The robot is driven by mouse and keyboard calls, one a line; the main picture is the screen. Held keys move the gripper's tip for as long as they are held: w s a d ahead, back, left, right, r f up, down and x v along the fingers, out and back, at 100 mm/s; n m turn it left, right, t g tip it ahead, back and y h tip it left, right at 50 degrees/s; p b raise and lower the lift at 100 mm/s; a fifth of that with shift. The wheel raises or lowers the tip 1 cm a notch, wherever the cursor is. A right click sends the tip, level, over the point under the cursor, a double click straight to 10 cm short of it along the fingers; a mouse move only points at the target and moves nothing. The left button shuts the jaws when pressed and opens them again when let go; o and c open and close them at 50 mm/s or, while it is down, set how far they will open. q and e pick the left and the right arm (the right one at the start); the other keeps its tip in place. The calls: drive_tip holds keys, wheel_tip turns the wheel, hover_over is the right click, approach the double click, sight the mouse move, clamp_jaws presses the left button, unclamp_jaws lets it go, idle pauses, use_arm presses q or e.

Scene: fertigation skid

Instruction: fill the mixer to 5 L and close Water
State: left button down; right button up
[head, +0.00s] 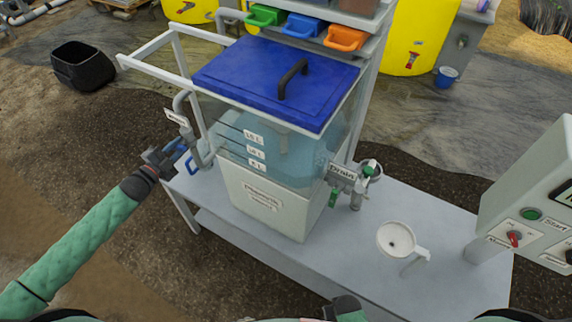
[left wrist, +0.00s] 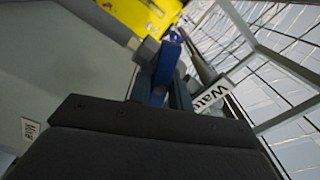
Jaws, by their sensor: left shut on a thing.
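The mixer is a clear tank (head: 318,160) with a blue lid and level marks for 15 L, 10 L and 5 L on its front. Bluish tint shows behind the marks, but I cannot tell the exact liquid level. The Water valve's tag (head: 176,117) is at the tank's left side and also shows in the left wrist view (left wrist: 212,95). My left gripper (head: 176,153) is shut on the blue Water handle (left wrist: 163,68), which shows between the fingers in the left wrist view.
A Drain valve (head: 345,173) with green handles is on the tank's right side. A white funnel (head: 396,238) sits on the bench (head: 330,250). A control box (head: 535,200) with a green Start button stands at the right. A black bucket (head: 82,66) is on the ground.

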use_arm(q)
drive_tip(key=shift+f, duration=0.15)
idle(0.3)
drive_tip(key=m+b, duration=0.1)
drive_tip(key=m, duration=0.2)
drive_tip(key=shift+f+b, duration=0.2)
drive_tip(key=shift+b, duration=0.2)
drive_tip(key=c, duration=2.2)
unclamp_jaws()
drive_tip(key=m+b, duration=0.1)
drive_tip(key=m, duration=0.1)
drive_tip(key=shift+r+m, duration=0.2)
drive_tip(key=shift+m, duration=0.2)
drive_tip(key=c, duration=1.2)
unclamp_jaws()
drive_tip(key=shift+c, duration=0.2)
drive_tip(key=shift+r, duration=0.1)
drive_tip(key=shift+s, duration=0.1)
drive_tip(key=p+v, duration=0.1)
drive_tip(key=v, duration=0.5)
drive_tip(key=shift+s+a, duration=0.25)
drive_tip(key=shift+s, duration=0.05)
